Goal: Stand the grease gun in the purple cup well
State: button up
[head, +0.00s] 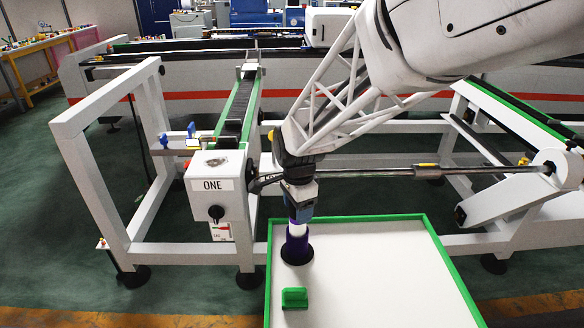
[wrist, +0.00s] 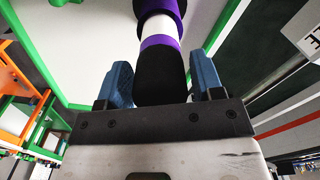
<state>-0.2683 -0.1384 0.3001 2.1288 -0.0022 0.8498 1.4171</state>
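The grease gun (wrist: 160,75) has a black body, a purple band and a white section. It stands upright below my gripper (head: 300,206), and its white part (head: 297,229) shows in the head view. Its lower end is at the mouth of the purple cup well (head: 296,246), which stands on the white tabletop. How deep it sits is hidden by the cup wall. The cup's purple rim (wrist: 158,8) shows beyond the white section.
A green block (head: 294,298) lies on the white tabletop (head: 390,275), just in front of the cup. A raised green edge (head: 345,218) borders the table, and its right part is clear.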

jog(key=shift+o, duration=1.2)
jog(key=shift+r, duration=3.9)
jog(key=shift+s+d+r, duration=0.2)
jog(key=shift+s+d, duration=0.15)
jog(key=s+d+r+n+t, duration=0.1)
jog(key=s+d+n, duration=0.5)
jog(key=s, duration=0.5)
jog(key=s+d+r+n+t, duration=0.1)
jog(key=s+d+n, duration=0.6)
jog(key=s, duration=0.5)
jog(key=shift+s+d+r+t, duration=0.25)
jog(key=shift+s+d+t, duration=0.05)
jog(key=shift+d, duration=0.45)
